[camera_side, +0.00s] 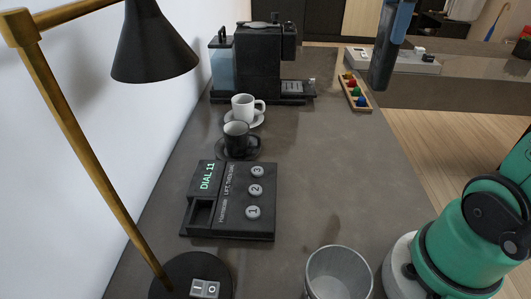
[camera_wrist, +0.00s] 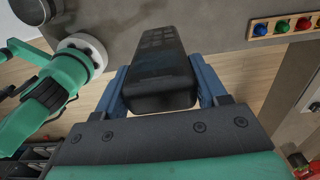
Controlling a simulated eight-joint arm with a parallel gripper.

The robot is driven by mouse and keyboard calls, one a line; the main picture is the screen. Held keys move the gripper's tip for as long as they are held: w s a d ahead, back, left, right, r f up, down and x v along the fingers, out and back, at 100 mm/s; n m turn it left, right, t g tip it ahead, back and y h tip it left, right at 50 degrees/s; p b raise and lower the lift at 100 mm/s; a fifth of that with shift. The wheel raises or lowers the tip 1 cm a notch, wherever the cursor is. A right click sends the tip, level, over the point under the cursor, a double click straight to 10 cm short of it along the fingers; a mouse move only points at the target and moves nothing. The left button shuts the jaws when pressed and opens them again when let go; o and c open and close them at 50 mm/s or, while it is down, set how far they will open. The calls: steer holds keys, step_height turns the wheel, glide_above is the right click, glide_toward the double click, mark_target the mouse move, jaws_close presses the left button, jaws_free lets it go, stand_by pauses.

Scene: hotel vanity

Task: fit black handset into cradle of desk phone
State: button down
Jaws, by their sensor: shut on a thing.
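The black handset (camera_side: 383,66) hangs upright and long in the side view, at the upper right over the counter's right edge. My gripper (camera_side: 396,22) is shut on it from above with its blue fingers. In the wrist view the handset (camera_wrist: 160,70) sits between both fingers (camera_wrist: 158,85), pointing away from the camera. The desk phone (camera_side: 262,228) lies flat on the counter, left of centre, well apart from the handset. It has three round numbered buttons and a green "DIAL 11" display. Its cradle (camera_side: 201,214) is an empty dark recess on its left side.
A black cup (camera_side: 236,138) and white cup (camera_side: 242,106) on saucers stand behind the phone, before a coffee machine (camera_side: 262,60). A lamp (camera_side: 75,130) leans over the left. A grey bin (camera_side: 338,274) stands at front. A capsule tray (camera_side: 355,92) lies at right. The counter's middle is clear.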

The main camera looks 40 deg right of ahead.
step_height(320, 180, down, 20)
steer(key=shift+r, duration=0.15)
stand_by(0.7)
steer(key=shift+c, duration=0.2)
jaws_free()
steer(key=shift+f, duration=0.2)
step_height(320, 180, up, 5)
steer(key=w+a+n+t, duration=0.1)
steer(key=a+n+t, duration=0.2)
steer(key=n, duration=1)
steer(key=w+a+n+t, duration=0.1)
steer(key=a+n+t, duration=0.3)
steer(key=a+n, duration=0.6)
steer(key=n, duration=0.4)
steer(key=shift+w+a+r, duration=0.15)
steer(key=shift+w+a, duration=0.05)
steer(key=shift+a, duration=0.05)
